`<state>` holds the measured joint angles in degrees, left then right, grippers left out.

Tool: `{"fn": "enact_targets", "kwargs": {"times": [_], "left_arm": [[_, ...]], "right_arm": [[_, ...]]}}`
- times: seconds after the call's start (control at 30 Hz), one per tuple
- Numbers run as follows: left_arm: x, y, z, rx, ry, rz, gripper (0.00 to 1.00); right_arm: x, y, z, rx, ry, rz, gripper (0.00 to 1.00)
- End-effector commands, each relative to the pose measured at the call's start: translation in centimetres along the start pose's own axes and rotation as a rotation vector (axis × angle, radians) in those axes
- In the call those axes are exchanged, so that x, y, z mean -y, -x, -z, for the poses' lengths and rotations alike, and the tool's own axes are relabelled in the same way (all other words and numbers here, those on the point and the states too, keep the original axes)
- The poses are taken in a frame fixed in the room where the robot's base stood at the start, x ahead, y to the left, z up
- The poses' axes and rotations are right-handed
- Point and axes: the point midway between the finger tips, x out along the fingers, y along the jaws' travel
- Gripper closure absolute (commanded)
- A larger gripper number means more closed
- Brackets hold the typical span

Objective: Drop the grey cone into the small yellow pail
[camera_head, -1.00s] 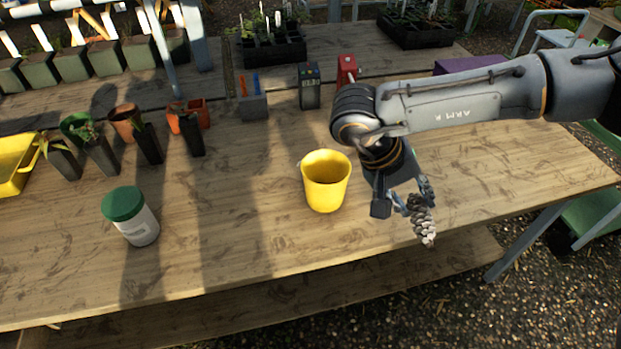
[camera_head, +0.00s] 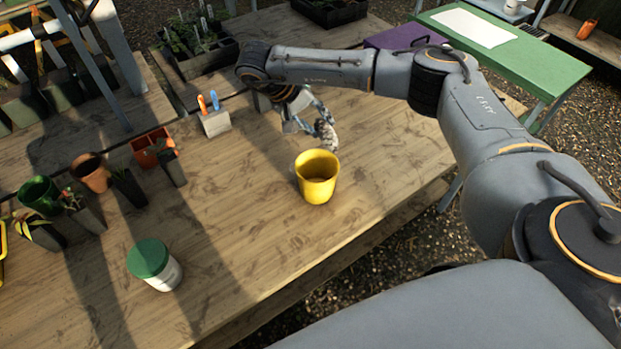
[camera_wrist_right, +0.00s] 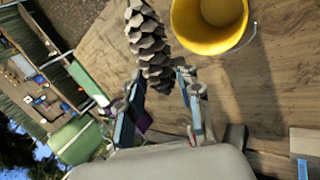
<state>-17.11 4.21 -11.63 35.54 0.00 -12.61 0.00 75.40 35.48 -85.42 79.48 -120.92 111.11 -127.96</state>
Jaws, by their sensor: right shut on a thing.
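The yellow pail (camera_head: 317,190) stands upright on the wooden table, its open top facing up. In the right wrist view the pail (camera_wrist_right: 218,42) is at the upper right and looks empty inside. My right gripper (camera_head: 314,122) is shut on the grey cone (camera_head: 327,135), just behind the pail in the head view. In the right wrist view the cone (camera_wrist_right: 148,45) sticks out beyond the fingertips of the gripper (camera_wrist_right: 162,84), to the left of the pail and apart from it. My left gripper is not in view.
A white jar with a green lid (camera_head: 154,264) stands left of the pail. Pots with plants (camera_head: 128,187) line the left side. A grey block with orange and blue handles (camera_head: 214,122) stands behind. The wooden table (camera_head: 245,215) is clear around the pail.

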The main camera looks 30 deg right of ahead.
Motion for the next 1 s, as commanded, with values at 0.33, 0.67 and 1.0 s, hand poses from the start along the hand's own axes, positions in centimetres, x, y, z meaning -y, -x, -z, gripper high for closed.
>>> {"fn": "enact_targets", "kwargs": {"times": [0.33, 0.67, 1.0], "left_arm": [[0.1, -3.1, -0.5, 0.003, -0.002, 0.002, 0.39], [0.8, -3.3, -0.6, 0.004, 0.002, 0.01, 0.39], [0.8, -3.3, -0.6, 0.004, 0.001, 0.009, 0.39]], "right_arm": [[2.5, -3.6, -0.1, 0.0, 0.003, 0.001, 0.97], [2.8, -4.0, 0.0, -0.001, 0.001, 0.001, 0.97], [2.8, -4.0, 0.0, -0.001, 0.002, 0.001, 0.39]]}}
